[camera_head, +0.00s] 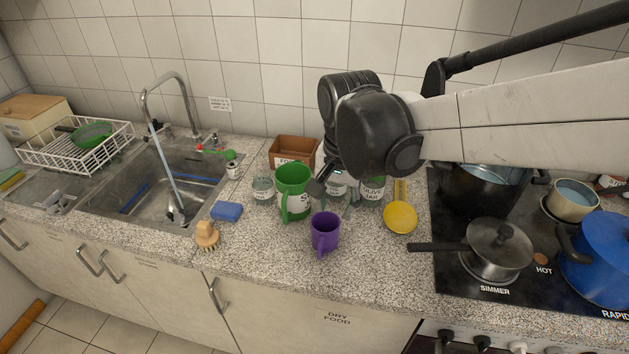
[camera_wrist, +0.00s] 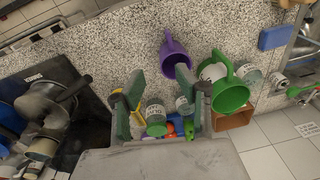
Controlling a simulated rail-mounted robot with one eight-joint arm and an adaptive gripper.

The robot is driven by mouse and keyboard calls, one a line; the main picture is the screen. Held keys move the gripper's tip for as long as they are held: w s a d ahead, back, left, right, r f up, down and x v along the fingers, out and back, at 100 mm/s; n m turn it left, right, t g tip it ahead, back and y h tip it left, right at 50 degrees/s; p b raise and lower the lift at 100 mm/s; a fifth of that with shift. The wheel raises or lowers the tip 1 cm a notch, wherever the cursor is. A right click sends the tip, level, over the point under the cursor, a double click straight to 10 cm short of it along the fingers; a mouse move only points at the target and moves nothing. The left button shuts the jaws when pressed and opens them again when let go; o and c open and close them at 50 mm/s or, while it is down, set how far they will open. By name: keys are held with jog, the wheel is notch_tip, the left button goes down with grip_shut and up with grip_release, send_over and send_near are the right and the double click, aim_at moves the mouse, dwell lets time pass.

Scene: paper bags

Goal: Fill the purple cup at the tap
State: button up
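The purple cup (camera_head: 324,232) stands upright on the counter near its front edge, its handle toward the front. It also shows in the wrist view (camera_wrist: 174,57), ahead of my fingers. My gripper (camera_head: 331,188) hangs over the counter just behind the cup. In the wrist view my gripper (camera_wrist: 152,92) has its fingers wide apart, with nothing held between them. The tap (camera_head: 165,82) arches over the sink (camera_head: 110,205) at the left, and a pale stream appears to run from its spout into the basin.
A green mug (camera_head: 293,190) stands left of my gripper, among glass jars (camera_head: 371,189). A yellow spoon (camera_head: 400,217) lies to the right. A blue sponge (camera_head: 227,211) and brush (camera_head: 207,237) lie between sink and cup. A saucepan (camera_head: 497,250) stands on the stove, its handle overhanging the counter.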

aim_at(319, 246)
jog(key=shift+m+g, duration=0.5)
jog(key=shift+g, duration=0.1)
jog(key=a+f, duration=0.1)
jog(key=f, duration=0.4)
jog(key=w+a+f, duration=0.1)
jog(key=f, duration=0.4)
jog(key=a+f, duration=0.1)
jog(key=f, duration=0.5)
jog(key=shift+w+f+p, duration=0.1)
jog(key=shift+w+p, duration=0.2)
jog(key=shift+p, duration=0.05)
jog(key=shift+d, duration=0.1)
grip_shut()
